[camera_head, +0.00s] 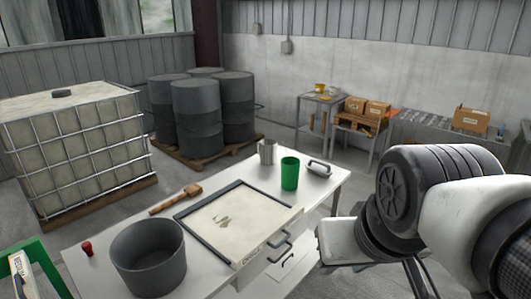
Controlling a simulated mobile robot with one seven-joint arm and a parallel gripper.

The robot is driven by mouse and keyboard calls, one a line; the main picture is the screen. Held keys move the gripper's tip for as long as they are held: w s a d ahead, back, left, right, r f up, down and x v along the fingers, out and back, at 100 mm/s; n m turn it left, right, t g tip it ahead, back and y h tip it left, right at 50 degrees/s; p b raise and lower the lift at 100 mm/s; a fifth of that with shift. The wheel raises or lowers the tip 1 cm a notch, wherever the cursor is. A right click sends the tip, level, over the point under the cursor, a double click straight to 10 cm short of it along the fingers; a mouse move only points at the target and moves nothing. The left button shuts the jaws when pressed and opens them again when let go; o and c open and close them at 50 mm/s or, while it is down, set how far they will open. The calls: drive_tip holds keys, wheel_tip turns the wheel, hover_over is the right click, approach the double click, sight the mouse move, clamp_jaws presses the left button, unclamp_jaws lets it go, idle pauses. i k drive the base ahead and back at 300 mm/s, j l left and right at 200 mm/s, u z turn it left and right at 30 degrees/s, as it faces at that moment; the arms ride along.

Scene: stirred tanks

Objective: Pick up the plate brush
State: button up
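A small block with a dark arched handle (320,167) lies at the far right corner of the white table (103,246); it looks like the plate brush, but it is too small to be sure. A wooden tool with a block head and short handle (176,199) lies at the table's left edge. My gripper (415,276) is at the lower right, off the table's right side and apart from both. Its fingers are partly cut off by the lower picture edge, so I cannot tell whether it is open.
The table also bears a green cup (289,174), a metal cup (267,152), a dark-framed board (229,213), a grey pot (148,262) and a small red-topped item (87,249). Drums (195,113) stand behind.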

sight(316, 168)
drive_tip(key=i+l+u, duration=0.15)
drive_tip(key=u, duration=0.2)
drive_tip(key=i+l+u, duration=0.15)
drive_tip(key=l+u, duration=0.15)
drive_tip(key=i+l+u, duration=0.1)
drive_tip(key=l+u, duration=0.25)
drive_tip(key=i+l+u, duration=0.15)
drive_tip(key=l, duration=0.2)
drive_tip(key=l+u, duration=0.1)
drive_tip(key=l, duration=0.2)
drive_tip(key=i+l+u, duration=0.15)
drive_tip(key=l, duration=0.2)
drive_tip(key=i+l, duration=0.1)
drive_tip(key=l, duration=0.65)
drive_tip(key=i+l, duration=0.1)
drive_tip(key=l, duration=0.65)
drive_tip(key=i+l+u, duration=0.1)
drive_tip(key=l, duration=0.6)
drive_tip(key=i+l, duration=0.1)
drive_tip(key=l, duration=0.65)
